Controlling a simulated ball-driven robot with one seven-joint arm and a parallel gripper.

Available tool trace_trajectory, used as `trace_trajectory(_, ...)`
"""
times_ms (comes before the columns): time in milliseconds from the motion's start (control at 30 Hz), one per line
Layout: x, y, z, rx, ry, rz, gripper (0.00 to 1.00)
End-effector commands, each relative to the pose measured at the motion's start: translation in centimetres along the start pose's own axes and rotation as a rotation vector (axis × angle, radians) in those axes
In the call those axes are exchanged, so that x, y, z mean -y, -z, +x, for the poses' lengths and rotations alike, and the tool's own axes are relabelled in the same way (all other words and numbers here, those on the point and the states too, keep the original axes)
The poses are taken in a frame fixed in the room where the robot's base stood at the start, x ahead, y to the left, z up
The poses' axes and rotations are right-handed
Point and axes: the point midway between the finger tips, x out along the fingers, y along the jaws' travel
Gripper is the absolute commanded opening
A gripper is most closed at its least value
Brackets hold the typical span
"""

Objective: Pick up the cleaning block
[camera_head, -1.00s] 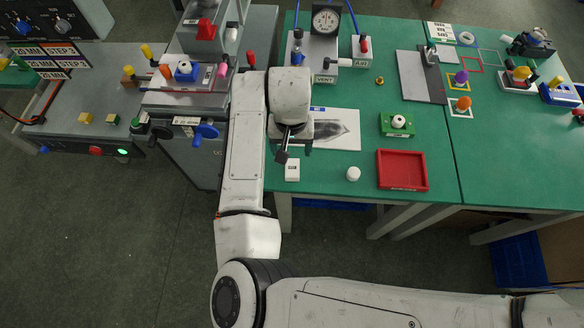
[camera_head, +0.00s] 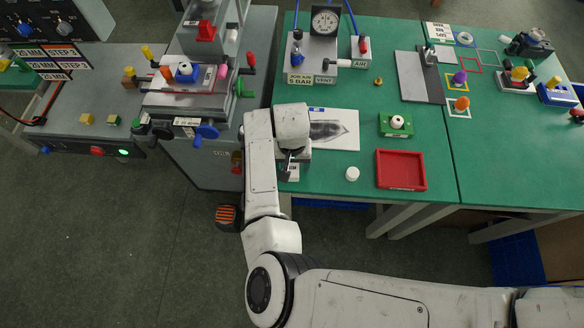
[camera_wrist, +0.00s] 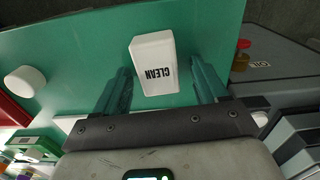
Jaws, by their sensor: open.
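The cleaning block is a small white block (camera_wrist: 155,52) marked "CLEAN", on the green table (camera_wrist: 90,62) near its edge. In the head view the block (camera_head: 292,173) shows only partly, under my gripper (camera_head: 287,163) at the table's front left. In the wrist view my gripper (camera_wrist: 161,66) is open, with one finger to the left and one to the right of the block. Gaps show on both sides, and nothing is held. I cannot tell the height of the fingertips above the table.
A white round puck (camera_head: 352,174) and a red tray (camera_head: 401,184) stand to the right of the block. A sheet with a dark smear (camera_head: 340,130) lies just behind. Green table between puck and block is clear.

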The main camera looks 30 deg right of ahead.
Motion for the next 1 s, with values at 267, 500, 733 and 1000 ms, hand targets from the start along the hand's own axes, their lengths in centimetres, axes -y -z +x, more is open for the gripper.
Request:
trace_trajectory(267, -0.01, 0.00, -0.03, 0.000, 0.000, 0.000, 0.54)
trace_trajectory(500, -0.01, 0.00, -0.03, 0.000, 0.000, 0.000, 0.31)
trace_trajectory(733, 0.00, 0.01, -0.05, 0.000, 0.000, 0.000, 0.15)
trace_trajectory(1000, 0.02, 0.03, -0.31, -0.001, 0.000, 0.000, 0.15)
